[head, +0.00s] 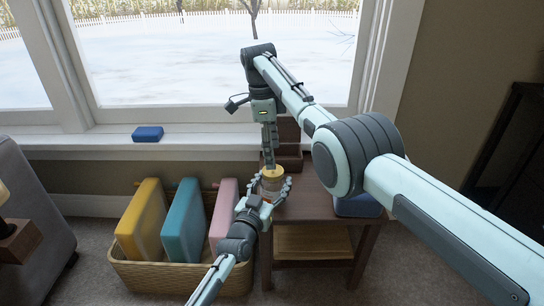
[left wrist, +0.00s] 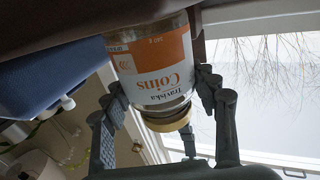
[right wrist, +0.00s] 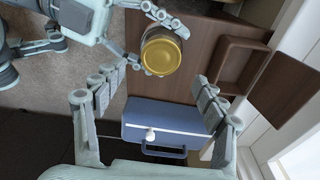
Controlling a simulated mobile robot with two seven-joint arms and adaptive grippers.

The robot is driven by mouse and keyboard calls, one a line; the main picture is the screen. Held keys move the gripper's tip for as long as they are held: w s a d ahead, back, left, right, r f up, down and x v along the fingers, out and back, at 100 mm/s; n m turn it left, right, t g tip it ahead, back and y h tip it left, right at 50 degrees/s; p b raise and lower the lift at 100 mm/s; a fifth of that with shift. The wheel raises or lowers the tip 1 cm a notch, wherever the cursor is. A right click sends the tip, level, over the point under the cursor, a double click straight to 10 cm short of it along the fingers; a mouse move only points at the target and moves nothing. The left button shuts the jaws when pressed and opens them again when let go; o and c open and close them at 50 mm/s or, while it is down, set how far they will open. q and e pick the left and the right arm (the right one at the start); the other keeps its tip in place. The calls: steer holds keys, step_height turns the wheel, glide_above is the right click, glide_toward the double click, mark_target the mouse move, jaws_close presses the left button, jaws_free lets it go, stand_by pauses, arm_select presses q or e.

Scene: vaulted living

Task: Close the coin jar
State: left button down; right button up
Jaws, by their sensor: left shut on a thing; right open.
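The coin jar (head: 271,184) is clear glass with an orange and white "Coins" label (left wrist: 160,66). It stands upright near the left edge of the small wooden table. A gold lid (right wrist: 164,52) sits at the jar's mouth; in the left wrist view the lid (left wrist: 168,121) looks slightly tilted. I cannot tell whether it is seated. My left gripper (head: 271,190) is shut around the jar from the front left. My right gripper (head: 269,162) points down from above, just over the lid. In the right wrist view its fingers (right wrist: 160,85) are open and empty, with the lid off-centre between them.
The side table (head: 308,207) carries a brown open box (right wrist: 240,65) behind the jar and a blue case (right wrist: 165,125) at right. A wicker basket (head: 185,279) with yellow, teal and pink items stands left of the table. A blue object (head: 147,133) lies on the window sill.

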steer(key=o, duration=0.5)
steer(key=shift+o, duration=0.2)
step_height(320, 180, up, 8)
steer(key=a, duration=0.1)
steer(key=shift+f, duration=0.25)
arm_select(q)
steer(key=shift+c, duration=2)
jaws_free()
